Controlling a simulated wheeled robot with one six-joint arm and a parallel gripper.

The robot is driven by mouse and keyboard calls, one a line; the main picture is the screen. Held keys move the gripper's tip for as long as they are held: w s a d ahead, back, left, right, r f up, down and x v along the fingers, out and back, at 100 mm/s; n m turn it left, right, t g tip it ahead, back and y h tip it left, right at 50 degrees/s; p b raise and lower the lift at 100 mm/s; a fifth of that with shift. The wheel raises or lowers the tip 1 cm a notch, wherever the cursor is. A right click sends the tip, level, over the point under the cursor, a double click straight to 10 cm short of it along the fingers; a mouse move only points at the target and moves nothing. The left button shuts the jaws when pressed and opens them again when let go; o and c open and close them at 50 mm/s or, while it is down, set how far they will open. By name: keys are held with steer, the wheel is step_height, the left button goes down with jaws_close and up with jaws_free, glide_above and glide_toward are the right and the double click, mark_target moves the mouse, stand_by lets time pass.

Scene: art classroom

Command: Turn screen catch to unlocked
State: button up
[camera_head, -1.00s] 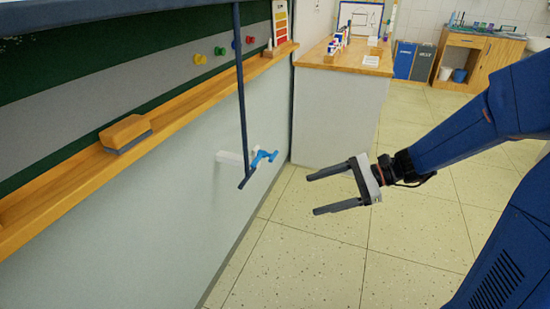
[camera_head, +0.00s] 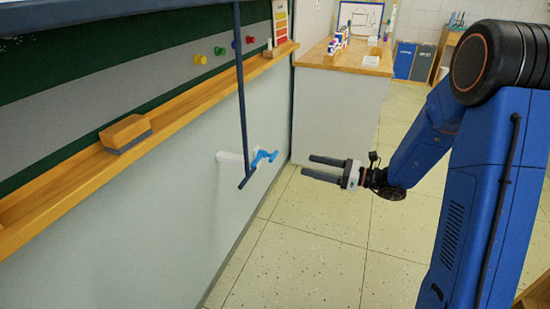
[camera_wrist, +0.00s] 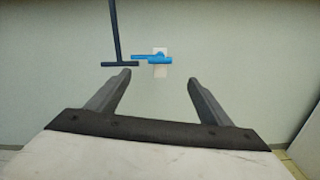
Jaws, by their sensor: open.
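The screen catch is a blue handle (camera_head: 263,157) on a white mount (camera_head: 229,157) low on the grey wall panel. In the wrist view the blue catch (camera_wrist: 153,59) lies roughly level, in front of its white plate (camera_wrist: 160,70), beyond the fingertips. A dark rod with a crossbar at its foot (camera_head: 243,120) hangs just left of the catch; the rod also shows in the wrist view (camera_wrist: 115,35). My gripper (camera_head: 308,168) is open and empty. It is right of the catch, apart from it, with its fingers pointing at the wall.
A wooden ledge (camera_head: 190,105) with an eraser (camera_head: 124,131) runs along the board above the catch. The tiled floor (camera_head: 300,255) below is clear.

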mark_target(275, 155)
steer(key=x, duration=1.4)
steer(key=shift+a, duration=0.1)
steer(key=c, duration=1.4)
